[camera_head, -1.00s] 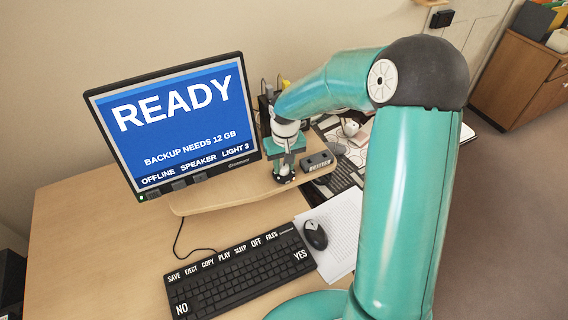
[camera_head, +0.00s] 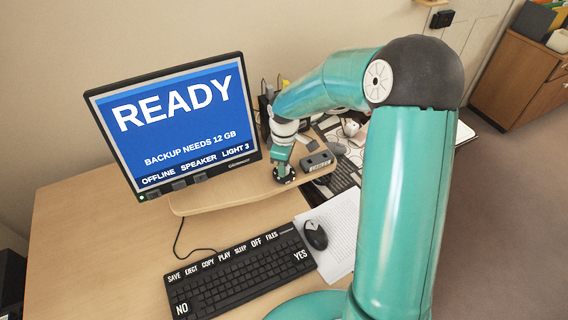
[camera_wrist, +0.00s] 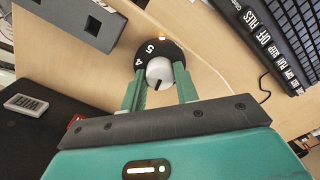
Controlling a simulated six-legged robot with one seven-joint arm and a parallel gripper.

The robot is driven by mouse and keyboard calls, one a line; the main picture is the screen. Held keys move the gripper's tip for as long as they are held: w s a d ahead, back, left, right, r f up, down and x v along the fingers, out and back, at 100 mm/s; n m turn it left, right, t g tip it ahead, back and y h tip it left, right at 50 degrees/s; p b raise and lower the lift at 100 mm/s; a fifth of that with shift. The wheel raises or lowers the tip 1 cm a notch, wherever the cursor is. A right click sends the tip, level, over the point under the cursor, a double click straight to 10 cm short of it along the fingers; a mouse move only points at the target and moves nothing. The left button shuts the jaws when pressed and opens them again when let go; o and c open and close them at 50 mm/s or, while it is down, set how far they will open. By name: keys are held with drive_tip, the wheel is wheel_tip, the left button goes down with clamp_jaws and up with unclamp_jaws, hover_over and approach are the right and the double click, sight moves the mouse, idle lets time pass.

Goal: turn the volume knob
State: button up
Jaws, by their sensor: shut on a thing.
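The volume knob (camera_wrist: 159,72) is a pale round cap with a dark pointer mark. It sits on a black round dial base (camera_wrist: 176,55) with white numerals, of which 4 and 5 show in the wrist view. The base also shows on the wooden shelf in the head view (camera_head: 284,179). My gripper (camera_wrist: 160,82) is shut on the knob, one teal finger on each side. In the head view my gripper (camera_head: 283,168) comes down over the dial and hides the knob.
The monitor (camera_head: 175,120) reading READY stands left of my gripper. A small dark box (camera_head: 318,161) sits close on its right. The black keyboard (camera_head: 240,272) and mouse (camera_head: 315,235) lie in front. Bare desk (camera_head: 95,250) shows at left.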

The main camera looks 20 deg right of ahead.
drive_tip(key=n, duration=0.5)
drive_tip(key=shift+r+n, duration=0.1)
drive_tip(key=shift+n, duration=0.2)
drive_tip(key=n, duration=1)
drive_tip(key=shift+n, duration=0.4)
drive_tip(key=shift+a+n, duration=0.1)
drive_tip(key=shift+n, duration=2.1)
drive_tip(key=o, duration=1)
drive_tip(key=shift+c, duration=0.2)
